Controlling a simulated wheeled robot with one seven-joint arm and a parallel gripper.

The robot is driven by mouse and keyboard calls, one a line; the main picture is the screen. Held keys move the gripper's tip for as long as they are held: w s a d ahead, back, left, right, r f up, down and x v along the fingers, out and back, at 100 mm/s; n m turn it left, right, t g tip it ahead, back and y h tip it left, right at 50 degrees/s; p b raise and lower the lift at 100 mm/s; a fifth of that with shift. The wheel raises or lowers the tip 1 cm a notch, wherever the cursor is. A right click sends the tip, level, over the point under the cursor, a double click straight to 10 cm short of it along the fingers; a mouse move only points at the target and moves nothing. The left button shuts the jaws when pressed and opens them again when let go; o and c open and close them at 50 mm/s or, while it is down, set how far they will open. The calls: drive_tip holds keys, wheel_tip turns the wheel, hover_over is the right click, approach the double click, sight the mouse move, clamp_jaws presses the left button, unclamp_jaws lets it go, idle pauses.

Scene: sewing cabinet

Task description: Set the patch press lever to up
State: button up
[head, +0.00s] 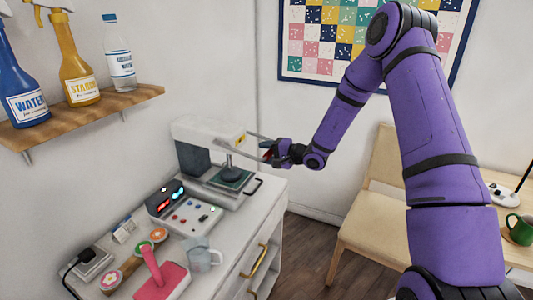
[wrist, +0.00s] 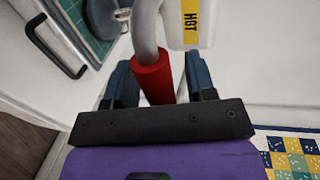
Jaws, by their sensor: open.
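The white patch press (head: 208,134) stands at the back of the cabinet, with a dark green pad (head: 231,177) under its round plunger. Its grey lever (head: 242,155) reaches out to the right, roughly level, towards my gripper (head: 268,152). In the wrist view, the lever's red grip (wrist: 152,80) lies between the two dark blue fingers of my gripper (wrist: 160,76), which are apart. I cannot tell whether either finger touches the grip. The press head (wrist: 192,20) carries a yellow HOT label. The grip is mostly hidden in the head view.
A bottle shelf (head: 85,117) hangs left; a wooden chair (head: 372,222) stands right.

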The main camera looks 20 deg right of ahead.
drive_tip(key=shift+c, duration=0.3)
clamp_jaws()
drive_tip(key=shift+r, duration=0.2)
drive_tip(key=w+a+r+g+h, duration=0.3)
drive_tip(key=r+g+h, duration=0.1)
drive_tip(key=r, duration=0.5)
drive_tip(key=w+a+r+g+h, duration=0.3)
drive_tip(key=r+g+h, duration=0.1)
drive_tip(key=r, duration=0.4)
drive_tip(key=shift+r+g+h, duration=0.35)
drive_tip(key=shift+g+h, duration=0.05)
idle(0.4)
drive_tip(key=shift+o, duration=0.3)
unclamp_jaws()
